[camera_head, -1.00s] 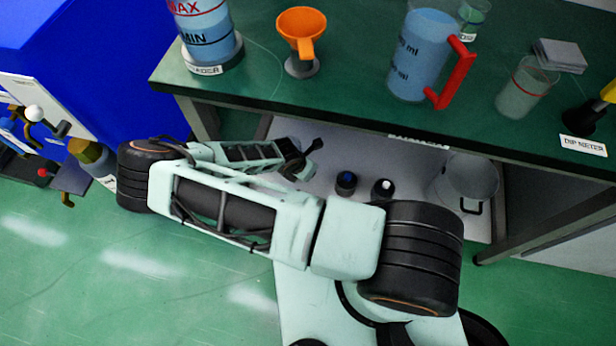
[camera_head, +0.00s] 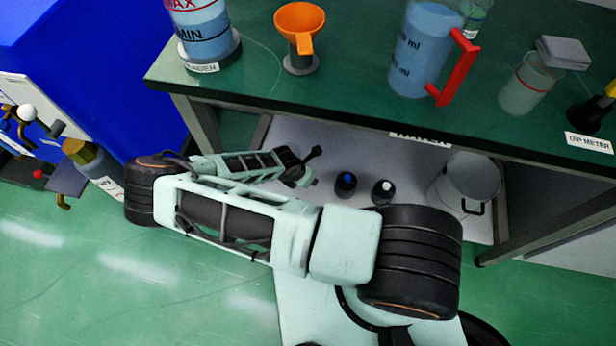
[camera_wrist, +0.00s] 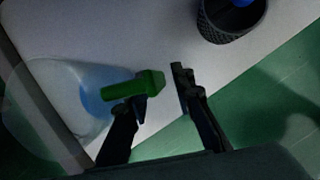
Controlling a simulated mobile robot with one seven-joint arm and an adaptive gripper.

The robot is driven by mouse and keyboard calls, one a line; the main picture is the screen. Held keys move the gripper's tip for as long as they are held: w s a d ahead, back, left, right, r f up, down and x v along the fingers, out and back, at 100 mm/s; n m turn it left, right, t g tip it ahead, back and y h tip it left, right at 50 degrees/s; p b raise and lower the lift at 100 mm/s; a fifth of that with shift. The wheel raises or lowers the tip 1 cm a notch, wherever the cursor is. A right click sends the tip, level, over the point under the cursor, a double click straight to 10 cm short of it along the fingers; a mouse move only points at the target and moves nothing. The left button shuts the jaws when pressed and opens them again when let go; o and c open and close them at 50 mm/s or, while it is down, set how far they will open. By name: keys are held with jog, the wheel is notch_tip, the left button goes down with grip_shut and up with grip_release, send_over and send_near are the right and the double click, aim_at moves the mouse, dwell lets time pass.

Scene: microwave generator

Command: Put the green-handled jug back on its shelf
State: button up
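The green-handled jug (camera_wrist: 62,95) shows at the left of the wrist view, see-through with blue liquid inside. Its green handle (camera_wrist: 128,87) points toward my gripper (camera_wrist: 160,95). The two black fingers are spread. The left finger lies against or just below the handle's end; the right finger stands apart from it with a clear gap. The jug overlaps the pale lower shelf (camera_wrist: 170,45) and its edge; I cannot tell whether it rests there. In the head view my gripper (camera_head: 300,163) is over the shelf under the green bench, and I cannot make out the jug.
A dark round holder with a blue top (camera_wrist: 231,18) stands on the shelf near the right finger. A white-topped holder (camera_head: 383,191) and a metal pot (camera_head: 468,182) stand further right. The bench (camera_head: 350,75) overhangs, carrying a red-handled jug (camera_head: 425,50) and an orange funnel (camera_head: 300,24).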

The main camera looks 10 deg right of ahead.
jog(key=shift+r, duration=0.15)
jog(key=p+v, duration=0.5)
jog(key=v, duration=0.7)
